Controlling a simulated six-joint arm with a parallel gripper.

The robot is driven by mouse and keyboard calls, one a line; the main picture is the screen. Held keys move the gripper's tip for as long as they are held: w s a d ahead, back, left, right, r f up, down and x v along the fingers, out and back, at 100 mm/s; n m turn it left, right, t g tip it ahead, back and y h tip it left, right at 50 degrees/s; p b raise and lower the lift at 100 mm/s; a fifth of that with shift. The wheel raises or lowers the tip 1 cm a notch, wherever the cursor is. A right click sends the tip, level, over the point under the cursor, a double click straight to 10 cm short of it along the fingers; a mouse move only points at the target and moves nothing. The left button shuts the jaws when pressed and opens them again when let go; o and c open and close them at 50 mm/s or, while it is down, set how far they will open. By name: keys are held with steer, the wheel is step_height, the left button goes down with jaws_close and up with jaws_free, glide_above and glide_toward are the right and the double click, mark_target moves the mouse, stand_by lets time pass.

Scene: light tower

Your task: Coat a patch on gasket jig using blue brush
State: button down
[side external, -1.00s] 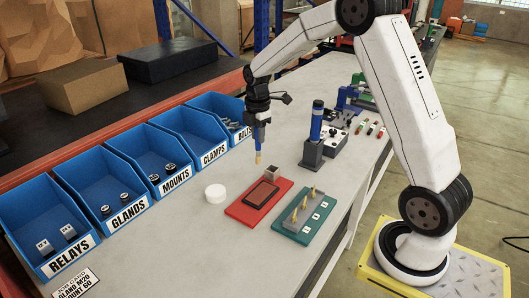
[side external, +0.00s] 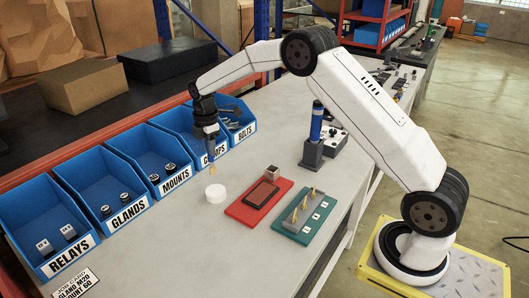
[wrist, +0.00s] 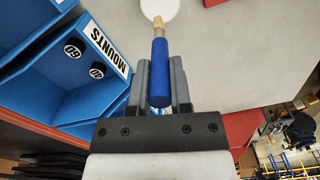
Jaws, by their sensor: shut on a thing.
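My gripper (side external: 211,134) is shut on the blue brush, whose handle (wrist: 159,75) lies between the two fingers in the wrist view. The brush points down, with its tan tip (side external: 213,170) just above or behind a white round disc (side external: 215,193). In the wrist view the tip overlaps the edge of the disc (wrist: 160,8); contact cannot be made out. The red jig plate (side external: 240,212), with a dark rectangular gasket shape (side external: 262,194) and a small block, lies flat on the bench to the right of the disc.
Blue labelled bins (side external: 115,200) line the left of the bench, close behind my gripper. A green plate with brass pegs (side external: 305,220) lies right of the red jig. A grey stand with a blue cylinder (side external: 313,140) is farther back. Bare bench lies in front of the disc.

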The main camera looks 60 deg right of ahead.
mark_target(212, 160)
steer(key=shift+f, duration=0.15)
steer(key=shift+f, duration=2.85)
steer(key=shift+f, duration=0.55)
steer(key=shift+r, duration=0.15)
steer(key=shift+r, duration=3.4)
steer(key=shift+s, duration=0.1)
steer(key=s+a+m, duration=0.3)
steer(key=s+m, duration=0.4)
steer(key=s, duration=0.1)
steer(key=s+a+f+m, duration=0.1)
steer(key=s+a+m, duration=0.2)
steer(key=s+m, duration=0.5)
steer(key=shift+s+f, duration=0.2)
steer(key=shift+s, duration=0.45)
